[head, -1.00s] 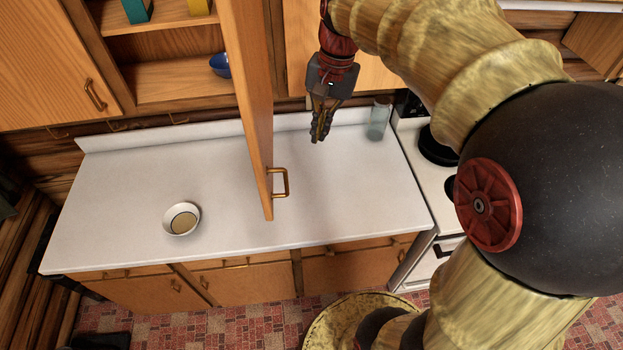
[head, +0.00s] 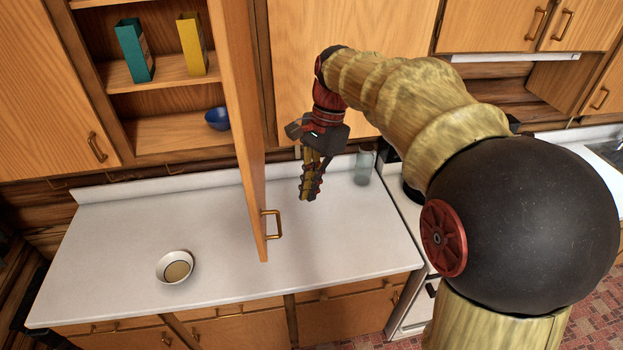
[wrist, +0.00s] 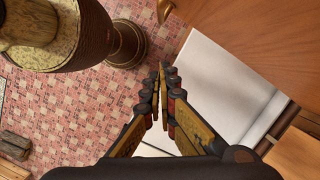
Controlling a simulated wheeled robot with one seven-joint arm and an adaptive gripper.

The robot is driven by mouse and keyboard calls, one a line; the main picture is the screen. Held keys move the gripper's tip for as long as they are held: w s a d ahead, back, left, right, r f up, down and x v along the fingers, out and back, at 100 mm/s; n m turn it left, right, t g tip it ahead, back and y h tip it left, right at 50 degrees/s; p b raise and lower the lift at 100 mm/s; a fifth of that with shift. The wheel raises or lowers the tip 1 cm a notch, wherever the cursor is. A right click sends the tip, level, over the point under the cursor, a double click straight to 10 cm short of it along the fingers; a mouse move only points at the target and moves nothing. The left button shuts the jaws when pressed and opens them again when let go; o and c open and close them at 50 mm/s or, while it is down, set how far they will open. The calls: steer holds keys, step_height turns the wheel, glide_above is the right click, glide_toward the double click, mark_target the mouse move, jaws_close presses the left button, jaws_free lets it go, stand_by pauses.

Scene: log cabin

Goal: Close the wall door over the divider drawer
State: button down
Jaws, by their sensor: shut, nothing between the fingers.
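The wall door (head: 241,120) is a wooden cabinet door swung wide open, standing out from the cabinet nearly edge-on in the head view. Its metal handle (head: 273,224) is near the lower outer corner, on the right face. My gripper (head: 307,196) is shut and empty, to the right of the door and apart from it, above the counter. In the wrist view my fingers (wrist: 161,70) meet at the tips, with a wood panel at the upper right. The drawer fronts (head: 225,310) are under the counter; I cannot tell which is the divider drawer.
A white bowl (head: 175,266) sits on the counter (head: 100,240). A glass jar (head: 364,166) stands at the counter's back right, beside the stove.

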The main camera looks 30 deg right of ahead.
steer(key=s+a+f+p, duration=0.1)
steer(key=a+f, duration=0.3)
steer(key=a, duration=0.1)
steer(key=shift+f+p, duration=0.3)
steer(key=shift+f, duration=0.1)
steer(key=shift+a, duration=0.2)
